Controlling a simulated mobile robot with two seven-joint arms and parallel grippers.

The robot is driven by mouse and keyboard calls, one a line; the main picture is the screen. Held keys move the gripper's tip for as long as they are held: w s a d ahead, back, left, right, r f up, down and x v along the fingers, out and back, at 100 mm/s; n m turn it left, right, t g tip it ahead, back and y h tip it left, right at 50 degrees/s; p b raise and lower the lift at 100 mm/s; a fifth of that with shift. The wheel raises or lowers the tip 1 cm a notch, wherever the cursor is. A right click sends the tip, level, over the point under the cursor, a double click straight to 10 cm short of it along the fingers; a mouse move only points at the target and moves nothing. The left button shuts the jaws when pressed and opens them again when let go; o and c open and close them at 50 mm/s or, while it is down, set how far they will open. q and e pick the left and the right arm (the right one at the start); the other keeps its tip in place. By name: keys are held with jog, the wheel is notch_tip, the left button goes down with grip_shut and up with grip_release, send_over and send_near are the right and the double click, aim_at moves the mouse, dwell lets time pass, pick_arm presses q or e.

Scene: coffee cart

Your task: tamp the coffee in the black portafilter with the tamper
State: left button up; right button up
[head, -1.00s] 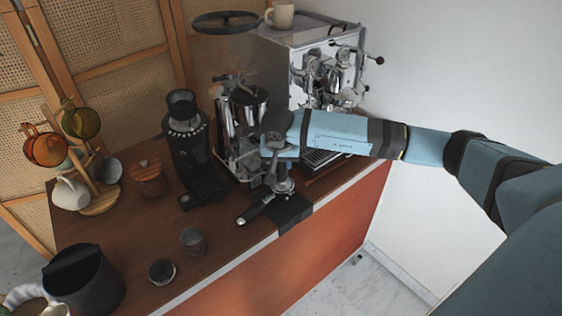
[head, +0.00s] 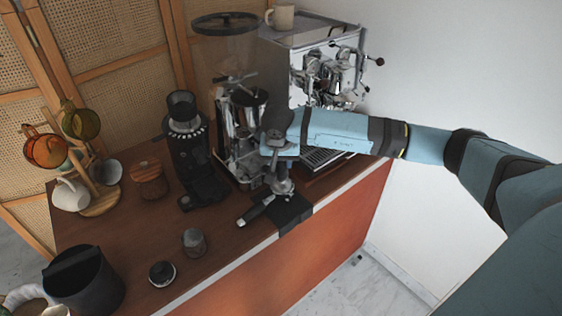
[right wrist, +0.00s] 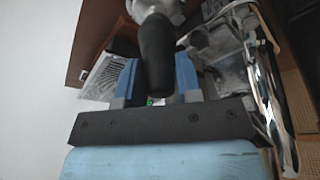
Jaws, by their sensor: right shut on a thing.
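My right gripper (head: 282,152) is shut on the tamper and points down over the counter's front edge. In the right wrist view the tamper's black handle (right wrist: 155,52) stands between the blue fingers, with its metal base (right wrist: 150,8) at the top of the picture. The black portafilter (head: 257,209) lies below the gripper, its handle pointing to the front left. The tamper's lower end is at the portafilter's basket; I cannot tell whether it presses on the coffee, which is hidden. My left gripper is not in view.
A black mat (head: 293,213) lies under the portafilter at the counter edge. The espresso machine (head: 318,62) and grinder (head: 186,150) stand behind. A small grey cup (head: 194,243), a round black-and-silver piece (head: 162,273) and a black bin (head: 84,282) stand front left.

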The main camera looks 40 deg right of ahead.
jog(key=shift+r+p, duration=0.3)
jog(key=shift+r, duration=0.75)
jog(key=shift+r, duration=0.1)
jog(key=shift+r+p, duration=1.05)
jog(key=shift+r, duration=1.35)
